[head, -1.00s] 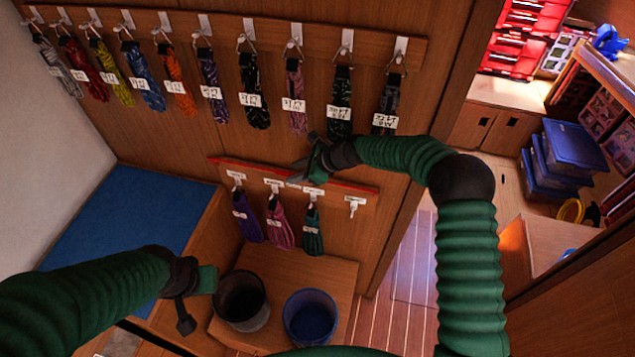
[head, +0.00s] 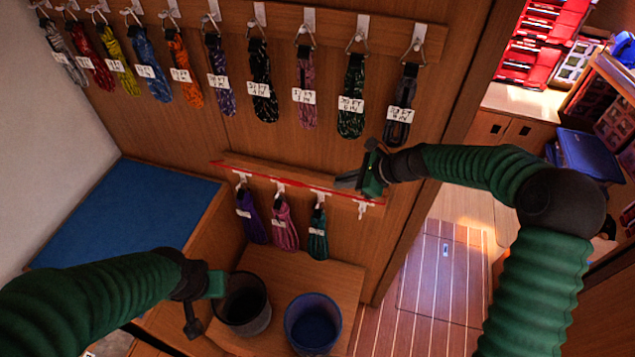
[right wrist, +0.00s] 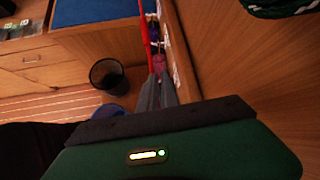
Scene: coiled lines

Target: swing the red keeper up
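The red keeper (head: 300,185) is a thin red bar running along the front of the lower wooden rail (head: 240,158), crossing in front of the label strip and hook tops. It also shows in the right wrist view (right wrist: 145,25). Below it, purple (head: 251,217), pink (head: 284,222) and teal (head: 317,232) coils hang; the rightmost hook (head: 362,207) is bare. Contact with the keeper cannot be told. My left gripper (head: 200,305) hangs low left, its opening unclear.
A row of coils hangs on the upper rail (head: 340,28), above my right gripper. Two bins, dark (head: 262,318) and blue (head: 290,325), stand on a wooden ledge (head: 345,285) below. A blue-topped bench (head: 120,225) is at left. The floor (head: 430,290) at right is clear.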

